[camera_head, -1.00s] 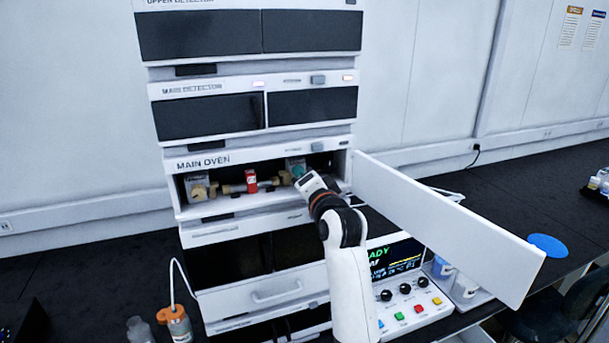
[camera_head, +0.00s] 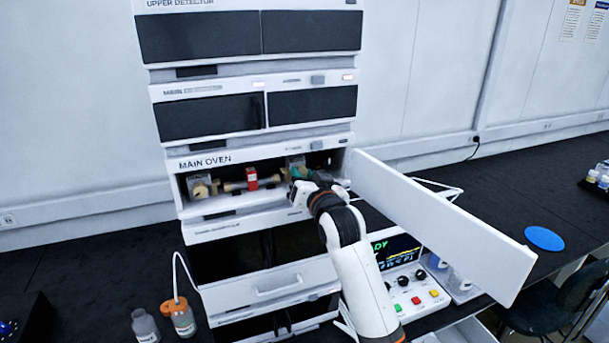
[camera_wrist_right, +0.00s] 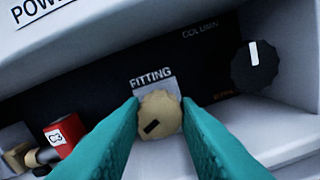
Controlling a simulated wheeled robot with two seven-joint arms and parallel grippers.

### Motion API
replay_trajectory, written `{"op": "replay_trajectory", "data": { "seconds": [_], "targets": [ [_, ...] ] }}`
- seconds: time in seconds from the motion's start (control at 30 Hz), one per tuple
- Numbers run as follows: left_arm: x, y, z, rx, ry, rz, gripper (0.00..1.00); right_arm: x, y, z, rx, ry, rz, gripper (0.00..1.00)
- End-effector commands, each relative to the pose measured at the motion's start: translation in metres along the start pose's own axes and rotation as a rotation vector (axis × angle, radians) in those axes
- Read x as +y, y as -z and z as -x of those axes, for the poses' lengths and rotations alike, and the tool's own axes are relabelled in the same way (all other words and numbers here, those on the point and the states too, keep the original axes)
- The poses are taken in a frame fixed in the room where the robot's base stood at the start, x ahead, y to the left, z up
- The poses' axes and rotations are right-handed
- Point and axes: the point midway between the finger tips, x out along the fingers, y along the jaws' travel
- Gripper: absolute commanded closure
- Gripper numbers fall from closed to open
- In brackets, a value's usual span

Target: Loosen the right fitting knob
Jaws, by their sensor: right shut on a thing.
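The right fitting knob (camera_wrist_right: 158,114) is a round tan knob with a dark mark, under the word FITTING in the right wrist view. My right gripper (camera_wrist_right: 160,106) has teal fingers, one on each side of the knob, and is shut on it. In the head view my right gripper (camera_head: 294,174) reaches into the right part of the open main oven (camera_head: 190,217) and largely hides this knob. The red C3 tag (camera_head: 251,180) on the column (camera_wrist_right: 68,134) is left of the gripper. My left gripper is not in view.
The oven door (camera_head: 440,220) stands open to the right of my arm. A black knob (camera_wrist_right: 254,66) with a white mark is right of the fitting knob. The left fitting (camera_head: 200,188) is at the oven's left end. Bottles (camera_head: 180,318) stand on the bench at the lower left.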

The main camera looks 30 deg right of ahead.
Motion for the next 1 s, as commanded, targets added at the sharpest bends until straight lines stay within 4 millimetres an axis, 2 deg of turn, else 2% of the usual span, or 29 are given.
{"op": "replay_trajectory", "data": {
  "seconds": [0.03, 0.53, 0.57, 0.6, 0.87, 1.0],
  "targets": [
    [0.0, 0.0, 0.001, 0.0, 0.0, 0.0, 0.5, 0.001, -0.007, 0.0, -0.017, -0.003, 0.009, 0.95],
    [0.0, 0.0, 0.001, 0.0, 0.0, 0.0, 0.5, 0.001, -0.008, 0.0, -0.019, -0.003, 0.023, 0.95],
    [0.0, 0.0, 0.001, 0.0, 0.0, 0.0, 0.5, 0.001, -0.008, 0.0, -0.019, -0.003, 0.023, 0.67],
    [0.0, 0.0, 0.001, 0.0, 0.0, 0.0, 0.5, 0.001, -0.007, 0.0, -0.017, -0.003, 0.022, 0.63],
    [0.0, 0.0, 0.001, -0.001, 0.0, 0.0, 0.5, 0.0, -0.003, 0.001, -0.009, -0.001, 0.021, 0.63],
    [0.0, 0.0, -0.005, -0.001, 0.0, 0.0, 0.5, 0.0, -0.001, 0.01, -0.008, -0.002, 0.021, 0.63]
  ]
}}
